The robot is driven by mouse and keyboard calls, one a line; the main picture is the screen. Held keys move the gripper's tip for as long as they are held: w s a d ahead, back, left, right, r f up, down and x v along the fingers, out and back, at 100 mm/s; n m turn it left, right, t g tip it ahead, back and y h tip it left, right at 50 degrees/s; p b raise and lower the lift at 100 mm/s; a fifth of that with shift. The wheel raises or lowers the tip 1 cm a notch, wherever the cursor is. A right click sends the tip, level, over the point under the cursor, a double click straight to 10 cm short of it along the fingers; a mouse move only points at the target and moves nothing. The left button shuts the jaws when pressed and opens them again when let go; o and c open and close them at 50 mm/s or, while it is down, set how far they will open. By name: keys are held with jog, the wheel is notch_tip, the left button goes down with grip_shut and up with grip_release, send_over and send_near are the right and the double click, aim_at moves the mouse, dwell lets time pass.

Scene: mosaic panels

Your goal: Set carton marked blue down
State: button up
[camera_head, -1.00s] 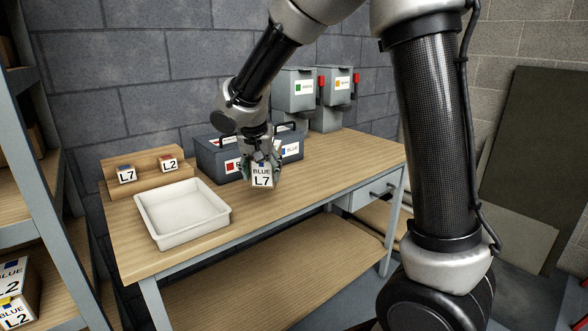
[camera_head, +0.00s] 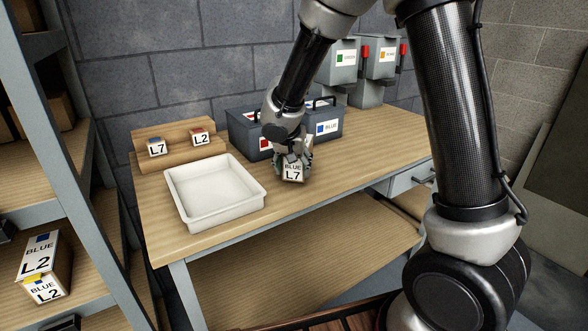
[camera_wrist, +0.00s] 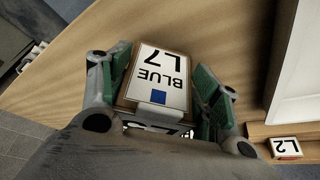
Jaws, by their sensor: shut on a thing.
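The carton marked BLUE L7 (camera_head: 293,171) is in my gripper (camera_head: 293,158), over the wooden workbench (camera_head: 350,165) near its front edge. In the wrist view my gripper (camera_wrist: 160,90) has its green-padded fingers on both sides of the carton (camera_wrist: 160,75), whose label shows a blue square. I cannot tell whether the carton's underside touches the bench. A white tray (camera_head: 253,202) is to its left. A grey bin labelled BLUE (camera_head: 325,127) stands behind it, beside one with a red mark (camera_head: 265,143).
A wooden step rack (camera_head: 185,165) holds small L7 (camera_head: 157,147) and L2 (camera_head: 200,137) blocks. Grey dispensers (camera_head: 340,62) stand at the back right. The bench right of my gripper is clear.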

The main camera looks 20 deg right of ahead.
jog(key=shift+f, duration=0.55)
jog(key=shift+f, duration=0.2)
jog(key=o, duration=1.5)
jog(key=shift+r, duration=0.1)
